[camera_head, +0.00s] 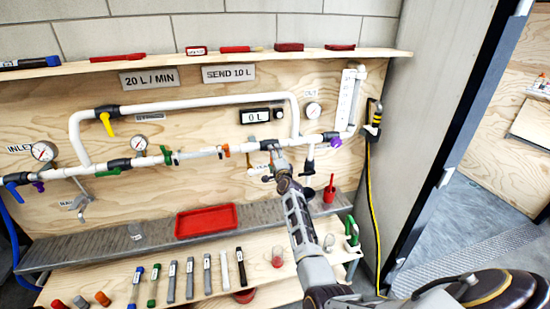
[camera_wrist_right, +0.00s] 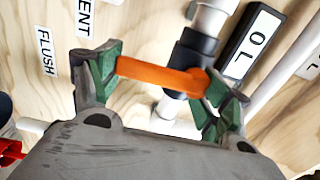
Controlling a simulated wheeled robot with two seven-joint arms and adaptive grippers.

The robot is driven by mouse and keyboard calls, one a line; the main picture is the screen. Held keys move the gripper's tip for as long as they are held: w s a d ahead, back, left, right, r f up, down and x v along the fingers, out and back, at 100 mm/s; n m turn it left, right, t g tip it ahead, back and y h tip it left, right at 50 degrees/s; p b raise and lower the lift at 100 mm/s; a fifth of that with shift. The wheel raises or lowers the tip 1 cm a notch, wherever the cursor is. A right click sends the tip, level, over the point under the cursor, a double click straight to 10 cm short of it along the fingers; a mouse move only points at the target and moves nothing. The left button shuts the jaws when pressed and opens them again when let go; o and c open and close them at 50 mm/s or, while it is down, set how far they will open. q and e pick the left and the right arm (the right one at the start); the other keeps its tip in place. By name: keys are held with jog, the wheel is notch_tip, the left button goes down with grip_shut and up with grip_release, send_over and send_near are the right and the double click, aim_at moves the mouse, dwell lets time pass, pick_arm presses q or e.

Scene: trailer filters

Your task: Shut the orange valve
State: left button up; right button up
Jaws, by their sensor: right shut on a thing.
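The orange valve's handle (camera_wrist_right: 158,74) shows as a flat orange bar in the right wrist view. It lies roughly crosswise to the white pipe, in front of a black fitting (camera_wrist_right: 192,58). My right gripper (camera_wrist_right: 160,80) has its green-padded fingers at both ends of the bar and is shut on it. My left gripper is not in view.
The 0 L display (camera_head: 255,116) is mounted just above my gripper. Nearby are a green handle (camera_head: 167,155), a yellow handle (camera_head: 106,123) and a purple handle (camera_head: 335,143). A red tray (camera_head: 206,207) sits on the metal ledge, with several markers below.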

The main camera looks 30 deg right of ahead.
dwell(0.5)
jog(key=o, duration=1.5)
jog(key=shift+c, duration=0.2)
jog(key=v, duration=0.7)
jog(key=shift+s, duration=0.25)
